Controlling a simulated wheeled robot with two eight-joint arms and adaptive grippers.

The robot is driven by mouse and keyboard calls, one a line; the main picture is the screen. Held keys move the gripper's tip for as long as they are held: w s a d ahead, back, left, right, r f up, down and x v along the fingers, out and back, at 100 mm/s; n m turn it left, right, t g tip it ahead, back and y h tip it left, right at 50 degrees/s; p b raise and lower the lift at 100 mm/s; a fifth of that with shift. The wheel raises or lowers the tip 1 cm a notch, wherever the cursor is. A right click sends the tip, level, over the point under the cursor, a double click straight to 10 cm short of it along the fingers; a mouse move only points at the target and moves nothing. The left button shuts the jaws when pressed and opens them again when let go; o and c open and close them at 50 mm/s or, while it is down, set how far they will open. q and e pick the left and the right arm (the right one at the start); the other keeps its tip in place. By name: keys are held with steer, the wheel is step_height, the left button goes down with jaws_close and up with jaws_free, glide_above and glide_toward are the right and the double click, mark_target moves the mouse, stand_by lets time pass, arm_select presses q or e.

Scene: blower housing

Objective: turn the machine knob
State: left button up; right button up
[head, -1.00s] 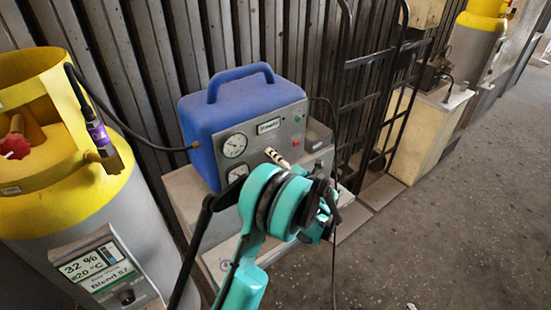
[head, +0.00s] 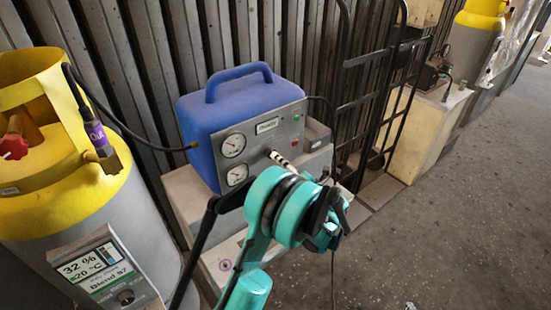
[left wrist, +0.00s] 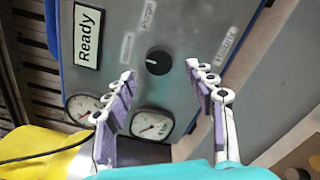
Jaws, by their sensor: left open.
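The machine is a blue case (head: 208,120) with a grey front panel (head: 283,122), standing on a grey block in the head view. Its black round knob (left wrist: 158,60) shows in the left wrist view, with a small light mark on its left side. My left gripper (left wrist: 160,72) is open, its two fingers on either side of the knob in that picture with visible gaps. I cannot tell how far its tips are from the panel. In the head view my left gripper (head: 281,159) points at the panel and hides the knob.
Two gauges (head: 234,145) sit on the panel's left part, beside a "Ready" display (left wrist: 88,37). A yellow-topped grey cylinder (head: 85,195) stands at left, its hose running to the blue case. A black hand truck (head: 385,85) leans behind at right. The floor at right is clear.

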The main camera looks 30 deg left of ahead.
arm_select(q)
steer(key=v, duration=0.8)
